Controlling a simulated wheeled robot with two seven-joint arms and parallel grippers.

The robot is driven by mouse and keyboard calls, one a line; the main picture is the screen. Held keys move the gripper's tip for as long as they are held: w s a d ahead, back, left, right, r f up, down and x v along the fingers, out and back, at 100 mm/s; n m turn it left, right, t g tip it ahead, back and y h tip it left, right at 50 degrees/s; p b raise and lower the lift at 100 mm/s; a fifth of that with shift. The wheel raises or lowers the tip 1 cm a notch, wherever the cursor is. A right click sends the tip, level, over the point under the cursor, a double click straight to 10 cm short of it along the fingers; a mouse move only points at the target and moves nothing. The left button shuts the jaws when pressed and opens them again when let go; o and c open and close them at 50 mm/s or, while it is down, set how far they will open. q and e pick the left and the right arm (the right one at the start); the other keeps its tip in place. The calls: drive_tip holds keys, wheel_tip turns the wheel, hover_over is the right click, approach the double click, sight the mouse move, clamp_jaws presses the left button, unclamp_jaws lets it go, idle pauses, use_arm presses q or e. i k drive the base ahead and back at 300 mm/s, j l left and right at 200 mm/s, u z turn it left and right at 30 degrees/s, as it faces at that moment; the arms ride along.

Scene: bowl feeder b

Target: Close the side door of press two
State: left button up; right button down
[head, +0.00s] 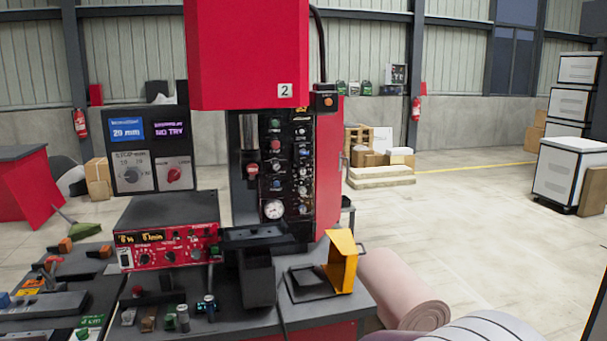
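Press two (248,55) stands in the middle of the head view, with a red upper housing marked "2". Its dark front panel (288,165) carries several knobs, buttons and a gauge. A tall red side panel (328,175) stands at the right of this front, seen at a steep angle, with what looks like a small handle on its right edge. It looks like the side door; I cannot tell how far it stands open. Neither of my grippers is in view.
A grey worktable holds a red control box (168,245), a dark hopper (258,270) and a yellow bracket (341,262) at its right end. A pink roll (405,290) lies right of the table. The floor (470,220) farther right is open, up to stacked white cabinets (565,170).

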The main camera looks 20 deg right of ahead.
sight(329, 130)
drive_tip(key=i+l+u, duration=0.2)
drive_tip(key=l+u, duration=0.25)
drive_tip(key=l, duration=0.3)
drive_tip(key=i+l+u, duration=0.1)
drive_tip(key=l+u, duration=0.35)
drive_tip(key=l, duration=0.3)
drive_tip(key=l+u, duration=0.4)
drive_tip(key=l, duration=0.4)
